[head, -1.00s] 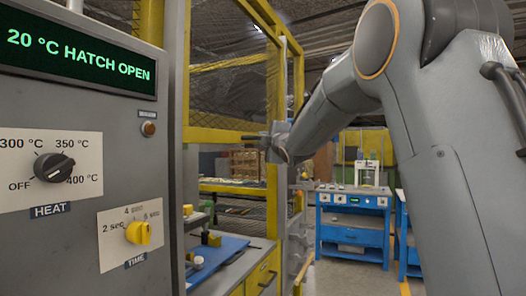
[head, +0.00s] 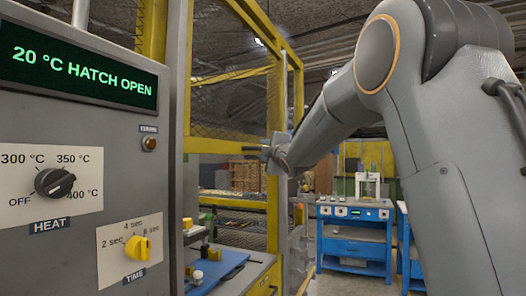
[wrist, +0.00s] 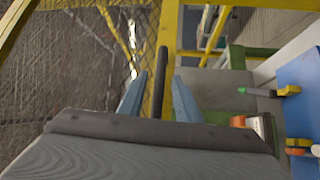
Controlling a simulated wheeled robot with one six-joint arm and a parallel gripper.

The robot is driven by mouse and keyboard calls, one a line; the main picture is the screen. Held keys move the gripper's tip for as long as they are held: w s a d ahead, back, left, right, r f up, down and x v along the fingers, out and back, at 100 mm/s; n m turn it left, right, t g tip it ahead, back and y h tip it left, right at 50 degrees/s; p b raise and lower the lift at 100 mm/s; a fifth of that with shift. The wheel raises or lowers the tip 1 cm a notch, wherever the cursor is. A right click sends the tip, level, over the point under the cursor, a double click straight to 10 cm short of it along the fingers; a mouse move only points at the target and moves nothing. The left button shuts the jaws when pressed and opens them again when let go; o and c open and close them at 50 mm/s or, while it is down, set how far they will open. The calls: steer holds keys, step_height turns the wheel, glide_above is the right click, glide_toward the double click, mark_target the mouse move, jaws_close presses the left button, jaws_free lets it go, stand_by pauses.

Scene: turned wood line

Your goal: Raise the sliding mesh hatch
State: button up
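The sliding mesh hatch (head: 226,145) is a yellow frame with wire mesh, right of the control panel in the head view. Its yellow lower bar runs level above the bench. A dark bar (wrist: 162,50), seemingly the hatch handle, runs between my gripper's fingers in the wrist view. My gripper (wrist: 158,80) shows two blue-grey fingers, one on each side of the bar, with a gap visible beside it. In the head view my gripper (head: 266,150) is small, at the hatch's lower right corner; its fingertips are hard to make out.
The control panel (head: 120,195) at left reads "20 °C HATCH OPEN" and has HEAT and TIME knobs. A bench with a blue plate (head: 220,268) lies below the hatch. A blue workstation (head: 352,235) stands behind at right. A yellow post (head: 273,205) stands close to my gripper.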

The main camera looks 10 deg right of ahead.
steer(key=r+b+v, duration=0.1)
steer(key=b+v, duration=0.1)
steer(key=v, duration=0.5)
steer(key=shift+s+f, duration=0.3)
steer(key=shift+f, duration=0.15)
steer(key=shift+f, duration=0.1)
steer(key=s+d+f+m+g+h, duration=0.1)
steer(key=s+f+m+g, duration=0.25)
steer(key=f, duration=0.65)
steer(key=s+f+m+g+h, duration=0.1)
steer(key=s+f+m+g, duration=0.2)
steer(key=f, duration=0.7)
steer(key=s+d+f+m+g+h, duration=0.15)
steer(key=s+f+m, duration=0.25)
steer(key=f, duration=0.6)
steer(key=s+a+f+m+g, duration=0.1)
steer(key=s+f+m+g, duration=0.1)
steer(key=s+f, duration=0.5)
steer(key=s+a+f+m+g, duration=0.1)
steer(key=s+f+m+g, duration=0.2)
steer(key=s, duration=1)
steer(key=s+a+f+m+g, duration=0.2)
steer(key=s+f+g, duration=0.4)
steer(key=s+f, duration=0.4)
steer(key=shift+s+f+m, duration=0.35)
steer(key=shift+s, duration=0.15)
